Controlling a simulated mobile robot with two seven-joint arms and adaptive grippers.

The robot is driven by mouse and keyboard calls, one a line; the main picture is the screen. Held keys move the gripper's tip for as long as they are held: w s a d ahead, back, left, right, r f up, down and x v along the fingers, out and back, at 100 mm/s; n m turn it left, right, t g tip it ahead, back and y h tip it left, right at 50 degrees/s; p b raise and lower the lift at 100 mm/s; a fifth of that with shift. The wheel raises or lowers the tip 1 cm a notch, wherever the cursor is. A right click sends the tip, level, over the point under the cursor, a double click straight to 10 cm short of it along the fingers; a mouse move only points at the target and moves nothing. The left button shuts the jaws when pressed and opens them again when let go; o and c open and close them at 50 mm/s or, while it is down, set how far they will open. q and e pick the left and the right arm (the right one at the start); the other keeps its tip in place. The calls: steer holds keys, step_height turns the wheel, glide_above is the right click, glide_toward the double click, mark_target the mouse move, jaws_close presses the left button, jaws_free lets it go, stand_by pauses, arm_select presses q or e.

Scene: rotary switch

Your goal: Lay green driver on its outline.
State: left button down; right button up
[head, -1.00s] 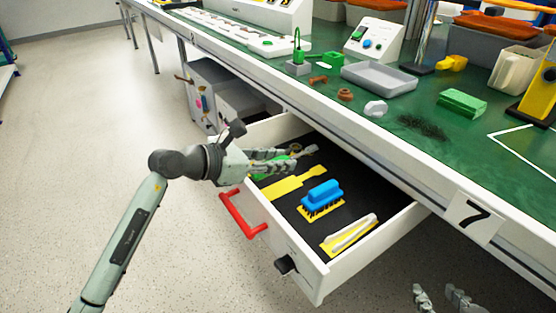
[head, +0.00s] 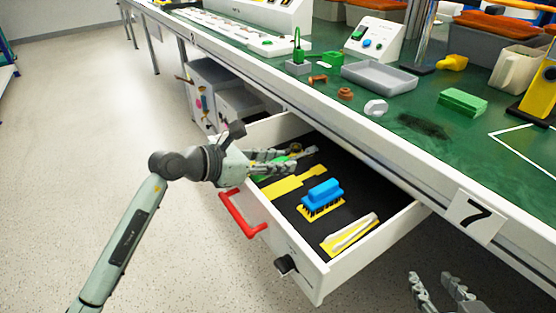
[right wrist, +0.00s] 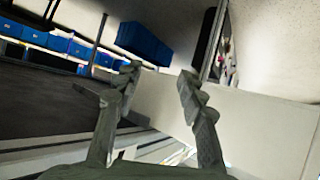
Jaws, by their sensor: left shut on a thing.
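The green driver (head: 263,178) is in my left gripper (head: 286,161), over the far-left part of the open drawer. The fingers hide much of it, and I cannot tell whether it touches the drawer floor. A bare yellow outline (head: 297,183), with a wide part and a narrower part, lies on the dark drawer floor just in front of the gripper. My right gripper (head: 435,287) is low at the right, outside the drawer. It is open and empty in the right wrist view (right wrist: 158,80).
The drawer (head: 305,262) also holds a blue brush (head: 321,192) on a yellow patch and a whitish tool (head: 352,232) on another. Its red handle (head: 240,216) is at the front. The green workbench (head: 400,108) overhangs behind, with a grey tray (head: 380,77).

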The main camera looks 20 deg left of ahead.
arm_select(q)
steer(key=shift+f, duration=0.25)
steer(key=c, duration=1.2)
jaws_free()
arm_select(e)
steer(key=shift+w+a+r+t+y, duration=0.15)
steer(key=shift+w+a+r+t, duration=0.1)
steer(key=shift+a+r, duration=0.15)
steer(key=shift+w+a+r+t+y, duration=0.15)
steer(key=shift+a+r+t, duration=0.1)
steer(key=shift+a+r, duration=0.15)
arm_select(q)
steer(key=shift+r, duration=0.1)
arm_select(e)
steer(key=shift+d, duration=0.15)
arm_select(q)
steer(key=shift+s+a+r+p, duration=0.1)
steer(key=shift+r+p, duration=0.3)
steer(key=shift+r, duration=0.3)
steer(key=v, duration=1.1)
steer(key=shift+s+a, duration=0.15)
steer(key=shift+s, duration=0.1)
arm_select(e)
steer(key=shift+s+d+f+g+h, duration=0.2)
steer(key=shift+s+d+f+g, duration=0.2)
steer(key=shift+d+f, duration=0.15)
steer(key=shift+s+d+f+g+h, duration=0.25)
steer(key=shift+d+f+g, duration=0.2)
steer(key=shift+f, duration=0.2)
